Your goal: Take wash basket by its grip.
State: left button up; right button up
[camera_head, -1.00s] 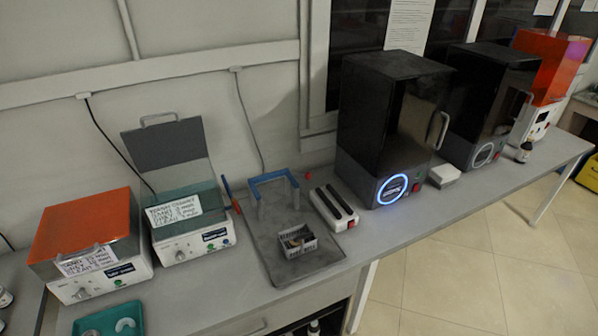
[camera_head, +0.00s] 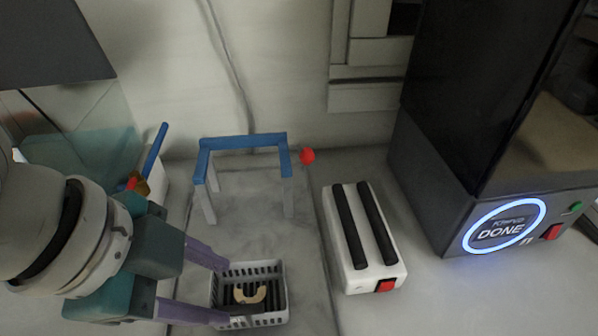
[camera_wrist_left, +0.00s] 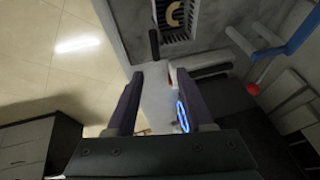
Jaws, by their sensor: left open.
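The wash basket (camera_head: 262,319) is a small light-grey slotted basket with a beige horseshoe-shaped piece (camera_head: 250,294) inside. It stands on the grey slab at the bottom middle of the head view. It also shows at the top of the left wrist view (camera_wrist_left: 179,41), where a dark upright grip (camera_wrist_left: 154,43) appears at its edge. My left gripper (camera_head: 227,291) is open, its two purple fingers pointing right at the basket's left side. In the left wrist view the space between the fingertips (camera_wrist_left: 157,73) looks empty, with the grip beyond them. Whether the fingers touch the basket is unclear. My right gripper is out of view.
A blue-topped frame (camera_head: 245,142) stands behind the basket on the slab. A white unit with two black bars (camera_head: 365,250) is to the right, then a dark machine with a lit "DONE" ring (camera_head: 500,228). A red ball (camera_head: 307,156) is near the wall.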

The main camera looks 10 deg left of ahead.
aim_at(245, 309)
pick_arm(q)
jog(key=x, duration=0.4)
jog(key=shift+s+a+f, duration=0.1)
jog(key=shift+s+f, duration=0.15)
jog(key=shift+f, duration=0.1)
jog(key=x, duration=0.1)
jog(key=b+x, duration=0.1)
jog(key=x, duration=0.3)
jog(key=shift+a+f+b, duration=0.2)
jog(key=shift+f+b, duration=0.1)
grip_shut()
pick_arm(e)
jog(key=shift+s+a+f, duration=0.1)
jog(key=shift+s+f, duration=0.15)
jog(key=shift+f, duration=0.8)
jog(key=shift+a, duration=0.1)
